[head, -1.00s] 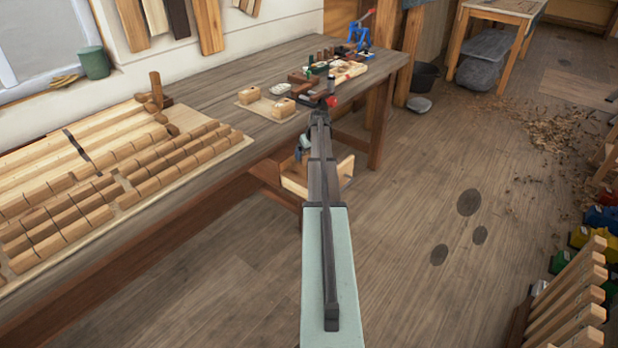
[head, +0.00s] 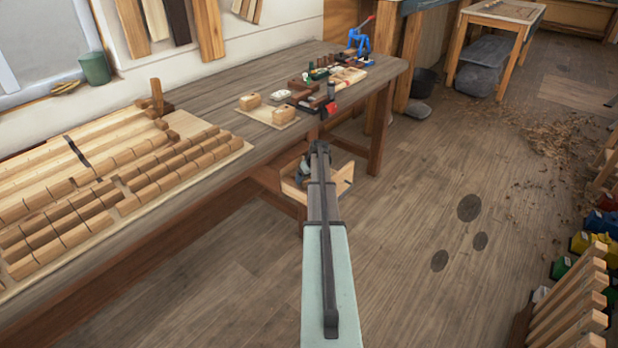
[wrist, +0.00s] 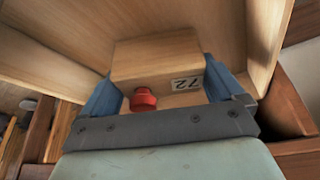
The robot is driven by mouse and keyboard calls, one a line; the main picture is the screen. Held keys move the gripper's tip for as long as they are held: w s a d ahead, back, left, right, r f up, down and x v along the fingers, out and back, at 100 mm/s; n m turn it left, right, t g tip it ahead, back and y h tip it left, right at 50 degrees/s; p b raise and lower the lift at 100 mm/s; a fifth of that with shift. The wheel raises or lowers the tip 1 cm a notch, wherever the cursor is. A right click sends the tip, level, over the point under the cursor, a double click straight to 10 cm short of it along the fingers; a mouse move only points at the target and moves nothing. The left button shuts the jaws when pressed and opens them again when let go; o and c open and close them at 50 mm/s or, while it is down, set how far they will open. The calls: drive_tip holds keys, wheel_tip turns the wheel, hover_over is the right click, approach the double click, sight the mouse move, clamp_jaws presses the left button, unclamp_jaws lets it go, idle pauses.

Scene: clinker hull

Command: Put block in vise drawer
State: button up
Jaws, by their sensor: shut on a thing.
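My gripper (wrist: 160,92) has its blue fingers shut on a pale wooden block (wrist: 155,60) in the wrist view. A small tag reading 72 and a red knob show at the block's near side; I cannot tell what they are fixed to. The block is over or inside the open wooden drawer (wrist: 262,40), whose walls surround it; contact with the drawer floor cannot be told. In the head view the drawer (head: 342,179) sticks out below the bench top, and my gripper (head: 303,178) is at its left part, mostly hidden by my arm. The block is hidden there.
The bench (head: 225,84) carries rows of wooden blocks (head: 160,165) at left. Two blocks on a board (head: 268,113) and small tools (head: 318,88) stand at the bench's right part. A bench leg (head: 380,130) stands right of the drawer.

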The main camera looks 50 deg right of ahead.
drive_tip(key=o, duration=0.8)
drive_tip(key=shift+f, duration=0.1)
drive_tip(key=shift+c, duration=0.2)
drive_tip(key=shift+v, duration=2.15)
